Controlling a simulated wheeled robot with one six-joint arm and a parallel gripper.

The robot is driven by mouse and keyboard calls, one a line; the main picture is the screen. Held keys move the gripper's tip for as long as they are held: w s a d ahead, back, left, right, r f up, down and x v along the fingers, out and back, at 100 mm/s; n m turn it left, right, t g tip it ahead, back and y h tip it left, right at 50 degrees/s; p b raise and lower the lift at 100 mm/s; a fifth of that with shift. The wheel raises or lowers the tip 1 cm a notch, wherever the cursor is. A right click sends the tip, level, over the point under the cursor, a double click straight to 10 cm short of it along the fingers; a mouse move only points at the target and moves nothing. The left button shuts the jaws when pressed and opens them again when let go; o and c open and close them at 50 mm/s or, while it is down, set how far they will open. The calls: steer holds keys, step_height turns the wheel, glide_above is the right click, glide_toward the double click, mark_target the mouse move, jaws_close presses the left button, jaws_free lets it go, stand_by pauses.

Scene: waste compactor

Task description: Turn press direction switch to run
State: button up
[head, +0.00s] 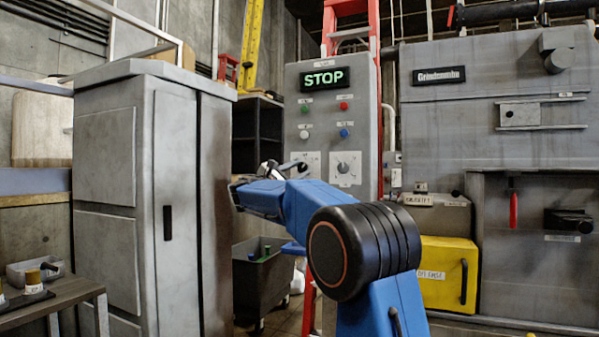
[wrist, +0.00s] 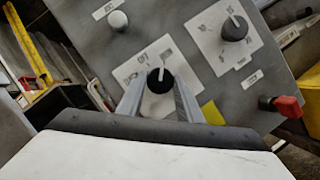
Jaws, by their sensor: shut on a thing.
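A grey control panel (head: 291,99) stands in the middle of the head view, its display (head: 324,79) reading STOP in green. Low on it are two rotary switches on white plates. My gripper (head: 283,168) reaches the left one, which it partly hides. In the wrist view my gripper (wrist: 159,92) has a finger on each side of the left switch's black knob (wrist: 159,80) and is shut on it. The knob's white pointer line is up near the plate's labels, too small to read. The right switch (wrist: 234,27), also in the head view (head: 344,168), is free.
A red-handled switch (wrist: 288,106) sticks out right of the knobs in the wrist view. Button lamps (head: 304,111) sit above the switches. A grey cabinet (head: 122,155) stands close left of my arm; a yellow box (head: 440,287) is at right.

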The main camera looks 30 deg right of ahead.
steer(key=shift+m, duration=0.9)
steer(key=shift+g, duration=0.4)
steer(key=o, duration=1)
steer(key=shift+o, duration=0.2)
steer(key=shift+a, duration=0.1)
steer(key=v, duration=1.7)
steer(key=shift+a, duration=0.15)
steer(key=shift+s, duration=0.1)
